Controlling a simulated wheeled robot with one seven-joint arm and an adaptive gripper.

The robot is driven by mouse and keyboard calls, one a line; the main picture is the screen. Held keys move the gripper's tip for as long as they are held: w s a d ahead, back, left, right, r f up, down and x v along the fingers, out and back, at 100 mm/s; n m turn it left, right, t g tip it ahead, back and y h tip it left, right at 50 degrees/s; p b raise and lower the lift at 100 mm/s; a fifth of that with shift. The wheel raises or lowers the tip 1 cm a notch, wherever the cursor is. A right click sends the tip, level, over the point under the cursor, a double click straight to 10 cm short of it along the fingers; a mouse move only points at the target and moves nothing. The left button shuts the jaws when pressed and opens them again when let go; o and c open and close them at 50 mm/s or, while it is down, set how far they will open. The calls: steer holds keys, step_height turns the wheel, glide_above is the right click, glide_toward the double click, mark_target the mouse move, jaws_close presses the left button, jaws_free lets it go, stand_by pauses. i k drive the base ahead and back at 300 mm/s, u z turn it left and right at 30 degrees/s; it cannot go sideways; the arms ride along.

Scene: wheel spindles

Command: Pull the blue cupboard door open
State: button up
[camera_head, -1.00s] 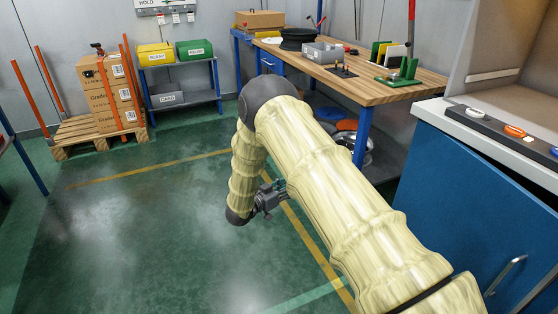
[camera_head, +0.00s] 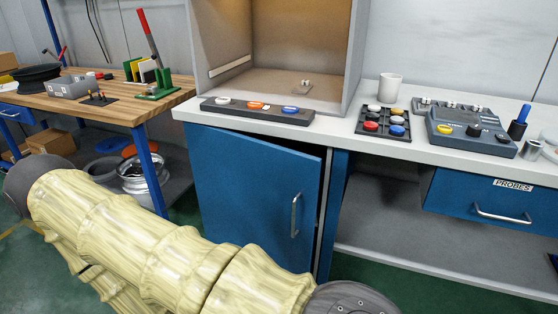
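The blue cupboard door (camera_head: 255,195) is under the white counter, in the middle of the head view. It stands slightly ajar, with a dark gap along its top and right edge. Its upright silver handle (camera_head: 295,215) is near the right edge. My arm, in a pale yellow cover, crosses the lower left in front of the door's lower part. My gripper is not in view now; nothing of mine is seen touching the handle.
The white counter (camera_head: 430,150) holds a button strip (camera_head: 258,111), a button tray (camera_head: 385,122), a control box (camera_head: 470,130) and a white cup (camera_head: 390,88). A blue drawer (camera_head: 480,200) and an open shelf are at right. A wooden workbench (camera_head: 110,105) stands at left.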

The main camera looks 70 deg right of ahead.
mark_target(249, 190)
steer(key=k, duration=1.15)
steer(key=z, duration=0.4)
steer(key=i, duration=0.4)
steer(key=z, duration=0.3)
